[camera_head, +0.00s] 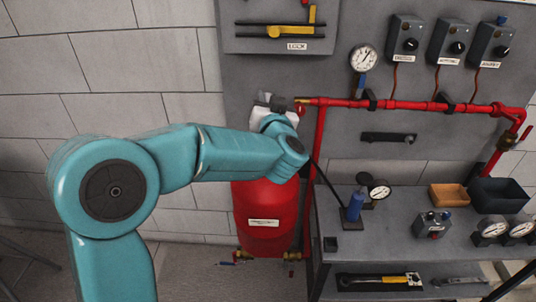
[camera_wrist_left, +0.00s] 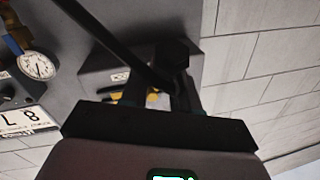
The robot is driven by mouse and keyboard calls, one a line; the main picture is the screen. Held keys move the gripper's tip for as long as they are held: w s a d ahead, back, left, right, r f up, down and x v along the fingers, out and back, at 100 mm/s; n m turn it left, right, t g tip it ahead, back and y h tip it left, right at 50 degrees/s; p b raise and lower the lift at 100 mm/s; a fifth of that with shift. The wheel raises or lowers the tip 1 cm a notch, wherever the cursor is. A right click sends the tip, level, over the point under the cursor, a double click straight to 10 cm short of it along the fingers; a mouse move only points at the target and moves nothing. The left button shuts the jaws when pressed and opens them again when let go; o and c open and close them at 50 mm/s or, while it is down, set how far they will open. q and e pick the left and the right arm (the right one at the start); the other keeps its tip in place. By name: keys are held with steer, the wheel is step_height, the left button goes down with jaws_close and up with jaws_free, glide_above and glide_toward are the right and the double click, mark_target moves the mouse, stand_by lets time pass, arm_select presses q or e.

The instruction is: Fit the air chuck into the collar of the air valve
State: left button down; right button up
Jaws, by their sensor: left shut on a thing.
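My left gripper (camera_head: 277,108) is above the red tank (camera_head: 265,212) in the head view, largely hidden behind my teal forearm. In the left wrist view my left gripper (camera_wrist_left: 163,95) is shut on a dark piece, the air chuck (camera_wrist_left: 172,58), with a black hose (camera_wrist_left: 105,35) running to it. The hose (camera_head: 326,185) also slopes from near my gripper down to the bench in the head view. A small brass fitting (camera_head: 302,101) shows at the left end of the red pipe, close to the gripper. I cannot make out the air valve's collar. My right gripper is not in view.
The red pipe (camera_head: 400,104) runs along the grey panel, with a gauge (camera_head: 364,58) above. The wall left of my arm is clear.

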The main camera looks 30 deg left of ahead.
arm_select(q)
step_height(320, 180, down, 18)
steer(key=shift+w+f, duration=0.1)
steer(key=shift+f+b, duration=0.2)
steer(key=shift+b, duration=0.2)
steer(key=c, duration=0.8)
jaws_free()
steer(key=shift+r, duration=0.1)
